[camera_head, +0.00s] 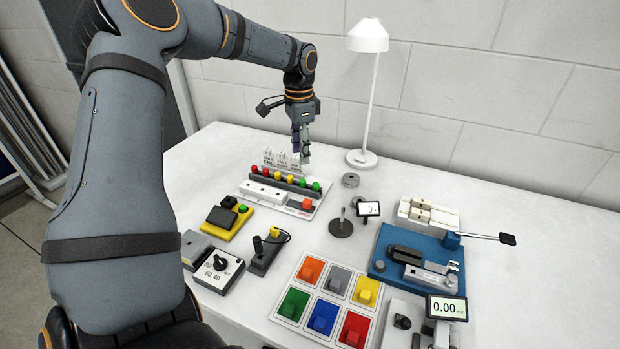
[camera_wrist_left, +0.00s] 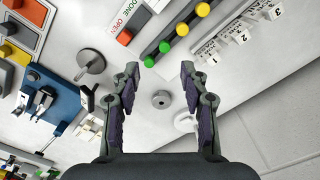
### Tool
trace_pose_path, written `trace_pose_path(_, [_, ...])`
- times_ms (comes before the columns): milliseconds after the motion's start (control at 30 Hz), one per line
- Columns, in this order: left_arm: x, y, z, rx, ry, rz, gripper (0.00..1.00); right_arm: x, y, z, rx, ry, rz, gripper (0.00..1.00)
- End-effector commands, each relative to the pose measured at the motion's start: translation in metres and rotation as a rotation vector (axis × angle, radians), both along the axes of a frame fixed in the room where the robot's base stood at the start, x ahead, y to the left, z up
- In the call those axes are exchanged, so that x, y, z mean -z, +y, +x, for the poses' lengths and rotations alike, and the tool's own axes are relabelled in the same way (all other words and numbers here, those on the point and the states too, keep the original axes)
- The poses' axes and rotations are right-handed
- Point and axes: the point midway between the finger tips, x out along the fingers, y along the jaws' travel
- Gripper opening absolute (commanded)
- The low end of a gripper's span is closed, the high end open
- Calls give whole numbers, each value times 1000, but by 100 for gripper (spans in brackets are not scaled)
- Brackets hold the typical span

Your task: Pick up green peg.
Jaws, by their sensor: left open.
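Two round green pegs stand at the right end of a dark rail; the outermost green peg (camera_head: 316,186) follows yellow and red ones in the head view. In the left wrist view the end green peg (camera_wrist_left: 150,61) lies just beyond my fingertips, slightly left of centre. My left gripper (camera_head: 300,150) points down above and behind the rail's right part. In the left wrist view the gripper (camera_wrist_left: 160,72) is open, with nothing held between its fingers. My right gripper is not in view.
White numbered tags (camera_head: 283,158) stand behind the rail. A small grey cylinder (camera_head: 350,180) and a white lamp (camera_head: 362,158) are to the right. A colour board (camera_head: 322,331) with blocks, including a green block (camera_head: 293,305), lies in front. A blue fixture (camera_head: 385,265) stands right.

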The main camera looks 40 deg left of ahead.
Motion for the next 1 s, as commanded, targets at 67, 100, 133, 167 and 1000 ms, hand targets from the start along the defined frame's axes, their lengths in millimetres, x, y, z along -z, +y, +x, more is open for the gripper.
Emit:
trace_pose_path(67, [17, 0, -1, 0, 5, -2, 45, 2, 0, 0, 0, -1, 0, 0])
trace_pose_path(100, [24, 0, -1, 0, 5, -2, 45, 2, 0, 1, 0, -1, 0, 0])
trace_pose_path(133, [29, 0, 0, 0, 4, -1, 45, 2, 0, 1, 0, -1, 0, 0])
trace_pose_path(167, [34, 0, 0, 0, 4, -1, 45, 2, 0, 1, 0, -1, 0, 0])
trace_pose_path(1000, [100, 4, 9, 0, 0, -1, 45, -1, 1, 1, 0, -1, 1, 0])
